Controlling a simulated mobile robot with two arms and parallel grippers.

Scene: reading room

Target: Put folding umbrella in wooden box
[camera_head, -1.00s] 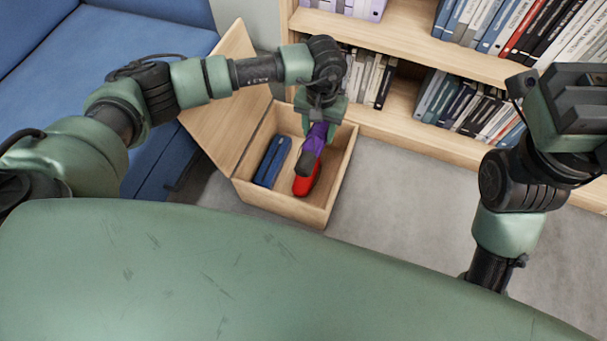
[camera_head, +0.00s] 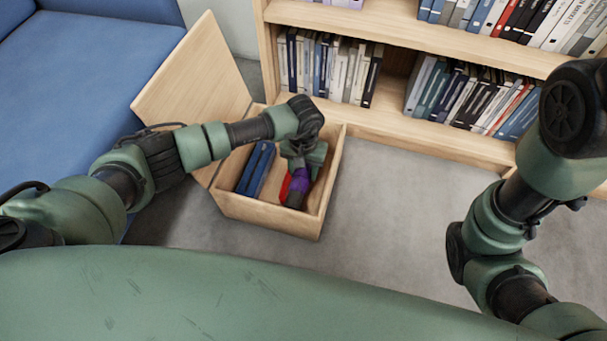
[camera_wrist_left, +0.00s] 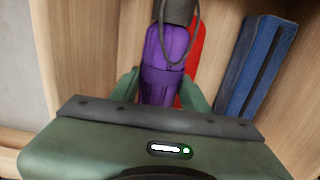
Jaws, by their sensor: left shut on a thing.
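The purple folding umbrella (camera_head: 302,182), with a dark handle end, is down inside the open wooden box (camera_head: 268,216). My left gripper (camera_head: 304,165) is shut on it from above. In the left wrist view the umbrella (camera_wrist_left: 166,55) sits between the fingers of the left gripper (camera_wrist_left: 160,88), with a dark strap loop at its handle. The umbrella overlaps a red item (camera_head: 284,186) in the box. I cannot tell whether it touches the floor of the box. My right arm is at the right, its gripper outside the picture.
A blue case (camera_head: 255,168) lies along the left side of the box. The box's lid (camera_head: 195,85) stands open, tilted to the left by the blue sofa (camera_head: 80,75). A bookshelf (camera_head: 400,128) is behind. Grey floor (camera_head: 390,220) is free to the right.

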